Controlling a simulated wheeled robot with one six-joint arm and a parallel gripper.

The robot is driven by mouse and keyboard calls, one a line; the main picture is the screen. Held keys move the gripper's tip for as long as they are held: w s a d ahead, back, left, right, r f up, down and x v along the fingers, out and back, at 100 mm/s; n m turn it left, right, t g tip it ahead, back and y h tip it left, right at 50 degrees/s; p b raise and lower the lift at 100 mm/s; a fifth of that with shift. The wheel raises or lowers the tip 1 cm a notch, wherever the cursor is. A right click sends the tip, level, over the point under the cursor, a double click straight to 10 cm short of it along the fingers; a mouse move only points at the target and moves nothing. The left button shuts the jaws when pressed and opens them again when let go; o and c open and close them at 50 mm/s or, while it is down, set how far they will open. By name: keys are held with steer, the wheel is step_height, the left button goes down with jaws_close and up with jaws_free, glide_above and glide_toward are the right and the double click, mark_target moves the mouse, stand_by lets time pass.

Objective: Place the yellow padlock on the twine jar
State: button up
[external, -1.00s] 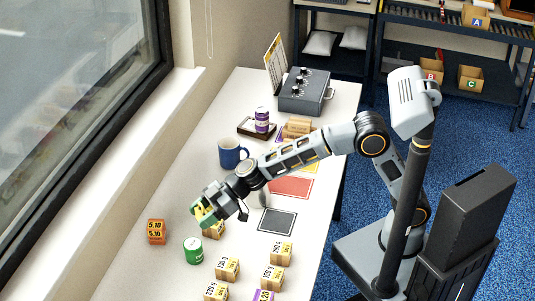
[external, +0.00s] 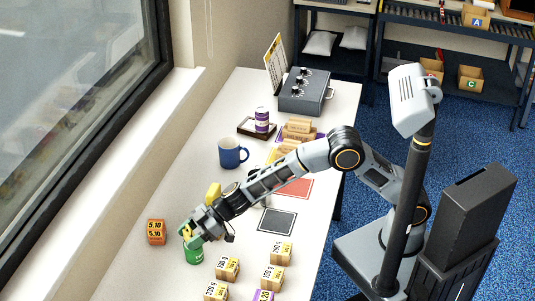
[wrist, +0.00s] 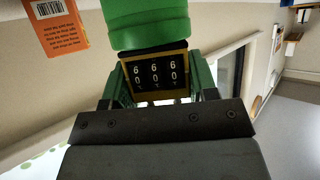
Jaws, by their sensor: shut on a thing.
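My gripper (external: 192,238) is shut on the yellow padlock (wrist: 158,72), which has a dark face with number dials and sits between the green fingers in the wrist view. In the external view only a little yellow of it shows at the fingertips. The green jar (external: 194,256) stands upright on the table right below the fingertips. It also fills the top of the wrist view (wrist: 145,24), next to the padlock's edge. I cannot tell whether padlock and jar touch. No label naming twine is readable.
An orange box (external: 156,232) stands left of the jar. Several small numbered cartons (external: 228,268) stand to its right and front. A yellow object (external: 213,192) stands behind my gripper, and a blue mug (external: 232,153) farther back.

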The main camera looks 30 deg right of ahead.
steer(key=shift+f+b, duration=0.15)
steer(key=shift+b, duration=0.25)
steer(key=o, duration=1.1)
steer(key=shift+r+p, duration=0.2)
steer(key=shift+p, duration=0.1)
steer(key=shift+d+r, duration=0.1)
steer(key=shift+d, duration=0.1)
steer(key=b+v, duration=0.3)
steer(key=v, duration=0.8)
steer(key=shift+d+r, duration=0.1)
steer(key=shift+d, duration=0.25)
